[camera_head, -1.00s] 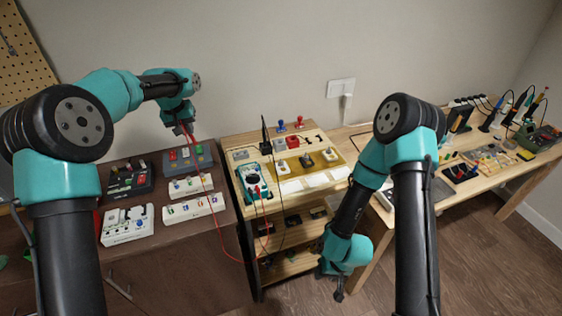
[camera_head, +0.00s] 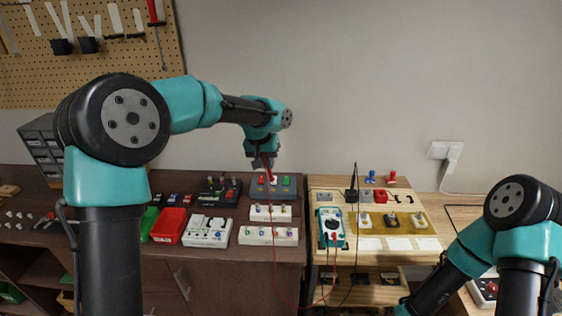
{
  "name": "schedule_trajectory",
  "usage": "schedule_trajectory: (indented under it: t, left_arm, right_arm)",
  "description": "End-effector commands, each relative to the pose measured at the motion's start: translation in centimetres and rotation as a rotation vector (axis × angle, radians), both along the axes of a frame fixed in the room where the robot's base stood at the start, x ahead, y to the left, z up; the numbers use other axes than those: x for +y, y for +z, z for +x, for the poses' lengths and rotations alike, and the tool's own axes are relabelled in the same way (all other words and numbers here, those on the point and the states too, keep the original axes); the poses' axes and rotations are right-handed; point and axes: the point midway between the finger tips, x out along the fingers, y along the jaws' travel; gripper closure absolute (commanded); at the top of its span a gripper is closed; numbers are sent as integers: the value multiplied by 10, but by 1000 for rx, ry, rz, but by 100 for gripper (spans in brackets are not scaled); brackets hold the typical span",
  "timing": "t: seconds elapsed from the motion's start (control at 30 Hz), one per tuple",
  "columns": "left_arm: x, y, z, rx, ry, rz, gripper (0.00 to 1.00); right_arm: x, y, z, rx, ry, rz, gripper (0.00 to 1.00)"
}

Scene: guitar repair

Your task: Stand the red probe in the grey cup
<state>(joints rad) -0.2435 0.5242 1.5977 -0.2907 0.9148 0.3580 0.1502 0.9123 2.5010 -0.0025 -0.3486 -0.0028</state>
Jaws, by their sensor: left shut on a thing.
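My left gripper (camera_head: 262,164) is shut on the red probe (camera_head: 268,173) and holds it above the back of the dark bench, over a grey pedal with coloured knobs. The probe shows only as a small red piece below the jaws. Its red lead hangs down and loops toward the teal multimeter (camera_head: 331,228) on the light wooden stand. I cannot pick out the grey cup for certain; a small dark holder (camera_head: 351,195) with a thin black upright stands behind the multimeter. My right gripper is out of the picture, below the bottom edge.
The grey pedal (camera_head: 272,186), white pedals (camera_head: 268,236) and a red bin (camera_head: 168,226) crowd the dark bench. Red and blue knobbed pieces (camera_head: 371,177) stand at the back of the wooden stand. The red lead hangs in front of the bench.

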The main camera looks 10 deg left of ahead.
Motion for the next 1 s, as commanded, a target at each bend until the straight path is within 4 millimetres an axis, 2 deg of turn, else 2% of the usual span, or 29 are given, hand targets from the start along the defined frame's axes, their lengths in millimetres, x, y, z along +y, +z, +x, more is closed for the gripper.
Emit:
schedule_trajectory:
  t: [0.03, 0.1, 0.2, 0.33, 0.5, 1.0]
  left_arm:
    - [4, 6, -17, -1, 0, 0, 100]
    - [9, 12, -38, -1, 1, 0, 100]
    - [15, 18, -64, -2, 4, -1, 100]
    - [20, 20, -87, 0, 5, 0, 100]
    - [22, 21, -97, 0, 7, 0, 100]
    - [22, 21, -96, 0, 7, 0, 100]
  right_arm:
    - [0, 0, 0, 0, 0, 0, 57]
    - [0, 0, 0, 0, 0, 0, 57]
    - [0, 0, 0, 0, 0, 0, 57]
    - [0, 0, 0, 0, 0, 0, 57]
    - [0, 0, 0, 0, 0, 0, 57]
    - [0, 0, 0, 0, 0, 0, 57]
